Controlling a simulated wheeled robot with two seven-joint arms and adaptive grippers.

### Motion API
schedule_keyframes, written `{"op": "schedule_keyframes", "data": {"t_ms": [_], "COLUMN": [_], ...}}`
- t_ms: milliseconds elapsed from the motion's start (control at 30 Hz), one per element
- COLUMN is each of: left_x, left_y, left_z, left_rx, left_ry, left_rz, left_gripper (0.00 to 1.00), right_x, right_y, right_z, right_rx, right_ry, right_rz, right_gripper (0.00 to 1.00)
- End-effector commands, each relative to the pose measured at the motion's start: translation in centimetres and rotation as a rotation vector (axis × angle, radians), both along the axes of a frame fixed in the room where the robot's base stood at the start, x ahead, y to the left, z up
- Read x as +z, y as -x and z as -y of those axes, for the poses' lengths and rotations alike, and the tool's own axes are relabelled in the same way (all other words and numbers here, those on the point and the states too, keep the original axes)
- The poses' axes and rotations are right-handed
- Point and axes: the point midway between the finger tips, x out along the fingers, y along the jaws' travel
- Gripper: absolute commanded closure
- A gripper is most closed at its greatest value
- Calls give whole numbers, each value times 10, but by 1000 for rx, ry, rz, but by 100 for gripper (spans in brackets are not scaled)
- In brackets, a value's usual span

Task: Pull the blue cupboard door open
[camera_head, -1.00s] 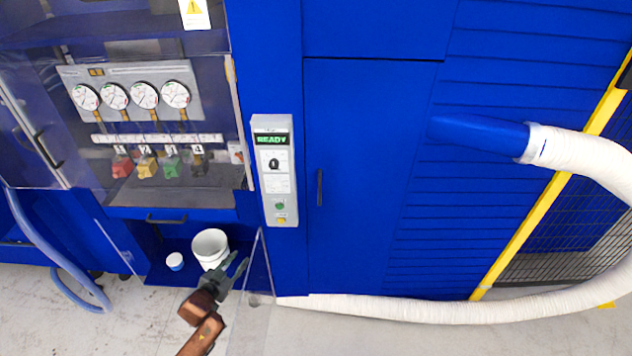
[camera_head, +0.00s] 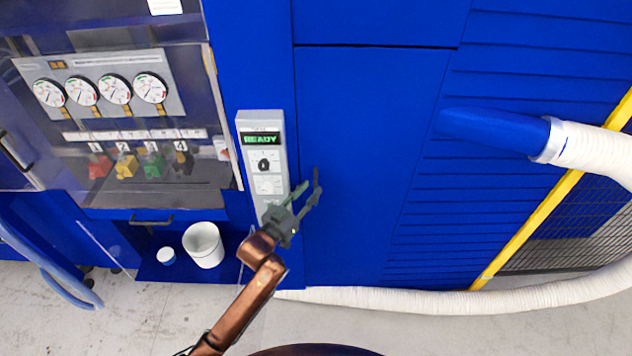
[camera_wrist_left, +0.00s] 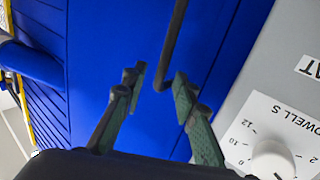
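The blue cupboard door (camera_head: 365,150) is the tall flat panel in the middle of the head view and appears shut. Its dark bar handle (camera_head: 317,178) is near its left edge. In the left wrist view the gripper (camera_wrist_left: 158,84) is open. My right gripper is not in view.
A grey control panel (camera_head: 261,155) reading READY is close left of the gripper. A white bucket (camera_head: 203,246) and a small cup (camera_head: 166,256) stand at lower left. A white hose (camera_head: 590,155) curves at right and along the floor.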

Motion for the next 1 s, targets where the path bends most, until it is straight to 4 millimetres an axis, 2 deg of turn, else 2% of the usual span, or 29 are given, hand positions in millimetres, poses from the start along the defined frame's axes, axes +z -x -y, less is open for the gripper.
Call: {"op": "schedule_keyframes", "data": {"t_ms": [67, 167, 300, 500, 633, 1000], "left_x": [1, 1, 0, -1, -1, 0], "left_y": [-11, -22, -31, -34, -34, -34], "left_z": [7, 14, 20, 23, 24, 24], "left_rx": [1, 2, 1, -1, -2, -2], "left_ry": [0, -1, -1, -1, -1, -1], "left_rz": [0, 1, 1, 0, 0, 0], "left_gripper": [73, 73, 73, 73, 74, 99], "right_x": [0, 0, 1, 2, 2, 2], "right_y": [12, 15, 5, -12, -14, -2], "right_z": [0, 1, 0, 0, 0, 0], "right_rx": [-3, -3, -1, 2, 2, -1], "right_ry": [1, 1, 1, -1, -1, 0], "right_rz": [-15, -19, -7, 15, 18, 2], "right_gripper": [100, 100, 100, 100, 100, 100]}}
